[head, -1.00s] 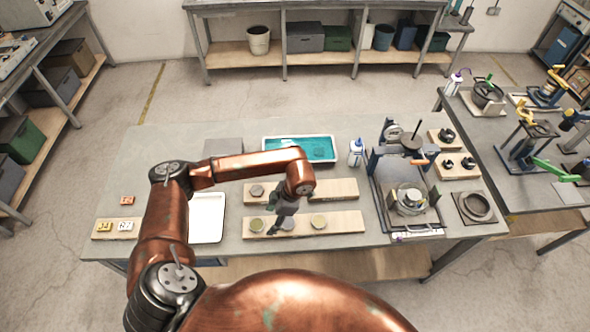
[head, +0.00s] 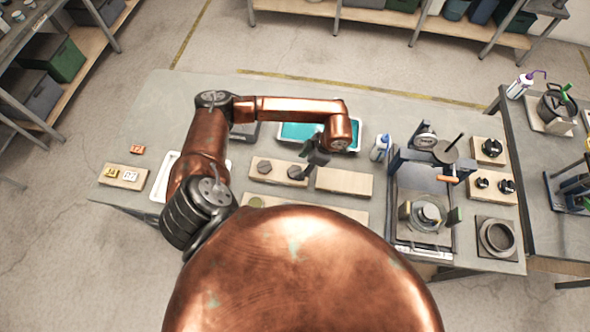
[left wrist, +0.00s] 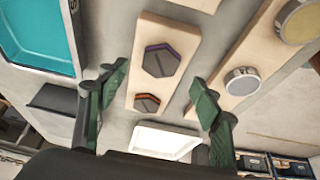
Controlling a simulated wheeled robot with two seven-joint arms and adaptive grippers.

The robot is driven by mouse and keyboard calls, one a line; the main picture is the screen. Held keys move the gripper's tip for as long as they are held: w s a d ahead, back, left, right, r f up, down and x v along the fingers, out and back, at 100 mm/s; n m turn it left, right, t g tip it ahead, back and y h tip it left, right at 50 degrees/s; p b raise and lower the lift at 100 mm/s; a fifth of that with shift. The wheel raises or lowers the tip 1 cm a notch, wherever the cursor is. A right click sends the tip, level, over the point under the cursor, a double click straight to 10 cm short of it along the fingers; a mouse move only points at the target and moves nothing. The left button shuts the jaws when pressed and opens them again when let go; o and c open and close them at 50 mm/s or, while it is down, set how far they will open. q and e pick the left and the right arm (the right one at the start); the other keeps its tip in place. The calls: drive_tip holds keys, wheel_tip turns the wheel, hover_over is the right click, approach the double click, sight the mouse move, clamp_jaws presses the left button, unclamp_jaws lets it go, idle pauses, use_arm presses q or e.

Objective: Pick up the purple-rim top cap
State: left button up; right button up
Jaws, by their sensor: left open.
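The purple-rim top cap (left wrist: 161,61) is a dark hexagonal disc lying on a pale wooden board (left wrist: 178,33) in the left wrist view. In the head view it appears to be the right one of two dark caps (head: 295,173). An orange-rim cap (left wrist: 147,103) lies on the same board, nearer the white tray. My left gripper (left wrist: 160,97) is open and empty, with its green fingers on either side of the board in the left wrist view. In the head view it (head: 304,180) is close to the purple-rim cap. I cannot tell its height above the board. My right gripper is not in view.
Another board (left wrist: 232,95) with round metal-rimmed discs lies alongside. A teal-filled tray (left wrist: 38,35) and a white tray (left wrist: 164,140) are nearby. A press-like fixture (head: 424,190) stands further right, beside a squeeze bottle (head: 380,148).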

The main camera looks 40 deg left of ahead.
sight(295, 171)
use_arm(q)
drive_tip(key=p+x, duration=0.1)
drive_tip(key=x, duration=0.2)
drive_tip(key=shift+a+f, duration=0.1)
drive_tip(key=shift+f, duration=0.2)
drive_tip(key=shift+s+a+f, duration=0.15)
drive_tip(key=shift+s+f, duration=0.1)
drive_tip(key=shift+f, duration=0.2)
drive_tip(key=shift+w+f, duration=0.1)
drive_tip(key=shift+w, duration=0.1)
drive_tip(key=shift+s, duration=0.1)
drive_tip(key=c, duration=1.5)
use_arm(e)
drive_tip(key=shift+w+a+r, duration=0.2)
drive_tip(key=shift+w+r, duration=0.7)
